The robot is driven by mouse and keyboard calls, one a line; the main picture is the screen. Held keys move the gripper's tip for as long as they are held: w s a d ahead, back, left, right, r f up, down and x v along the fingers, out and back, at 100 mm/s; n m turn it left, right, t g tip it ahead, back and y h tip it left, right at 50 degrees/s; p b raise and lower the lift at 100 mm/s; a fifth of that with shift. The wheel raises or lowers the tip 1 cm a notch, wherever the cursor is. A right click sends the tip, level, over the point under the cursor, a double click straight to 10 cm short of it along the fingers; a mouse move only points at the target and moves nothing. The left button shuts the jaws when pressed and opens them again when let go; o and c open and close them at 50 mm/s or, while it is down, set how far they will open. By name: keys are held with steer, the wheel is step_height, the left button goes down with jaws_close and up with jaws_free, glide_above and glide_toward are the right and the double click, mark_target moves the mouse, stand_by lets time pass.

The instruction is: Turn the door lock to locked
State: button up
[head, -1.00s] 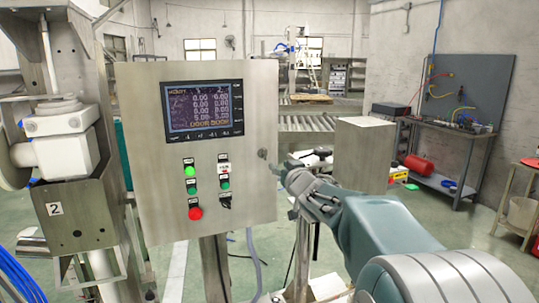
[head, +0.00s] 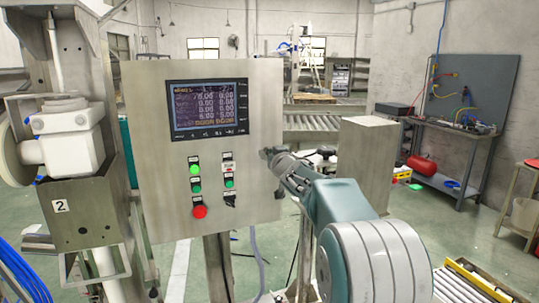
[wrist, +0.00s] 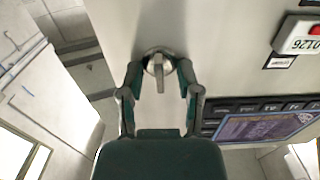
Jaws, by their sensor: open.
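The door lock (wrist: 158,70) is a small round metal fitting with a flat lever, on the steel face of the control cabinet (head: 150,110). In the wrist view its lever points down the picture, toward my palm. My gripper (wrist: 160,78) is open, with one finger on each side of the lock. I cannot tell whether either finger touches the lever. In the head view my gripper (head: 270,158) is at the cabinet's right edge and hides the lock.
The cabinet face carries a display screen (head: 210,108), several buttons and a red button (head: 199,211). A steel box (head: 368,165) stands to the right behind my arm. A workbench (head: 450,150) is farther right.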

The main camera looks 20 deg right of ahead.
jaws_close()
steer(key=shift+n, duration=0.4)
steer(key=n, duration=0.3)
steer(key=shift+a+n, duration=0.1)
steer(key=shift+n, duration=0.3)
steer(key=n, duration=0.4)
steer(key=shift+f+n, duration=0.1)
steer(key=shift+n, duration=0.2)
steer(key=n, duration=0.4)
steer(key=shift+f, duration=0.1)
steer(key=n, duration=0.4)
steer(key=shift+f+n, duration=0.15)
steer(key=shift+n, duration=0.15)
steer(key=shift+f, duration=0.1)
